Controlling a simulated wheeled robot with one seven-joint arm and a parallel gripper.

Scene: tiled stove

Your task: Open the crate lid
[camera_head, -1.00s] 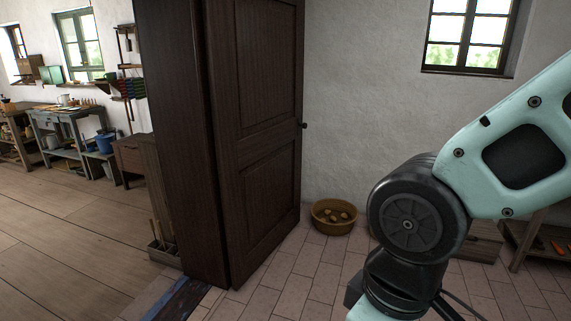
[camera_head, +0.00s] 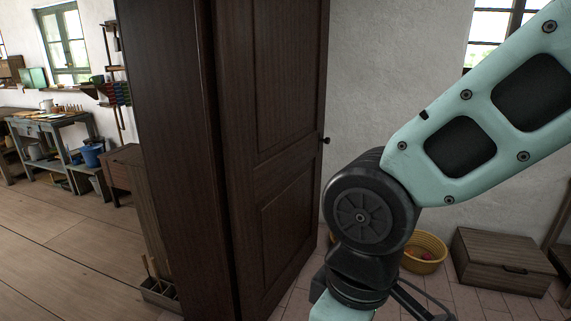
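A brown wooden crate (camera_head: 500,262) with its lid (camera_head: 505,246) shut stands on the tiled floor at the lower right, near the white wall. A dark handle or slot shows on its front. My arm, pale green with a black joint, crosses the right half of the view, to the left of and above the crate. My gripper is not in view; the lower end of my arm runs out at the bottom edge.
A dark wooden door (camera_head: 275,150) stands open in the middle. A yellow-brown basket (camera_head: 424,256) with things in it sits left of the crate, partly behind my arm. A workbench (camera_head: 50,135) and a blue bucket (camera_head: 92,155) are at the left. Plank floor (camera_head: 70,250) there is clear.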

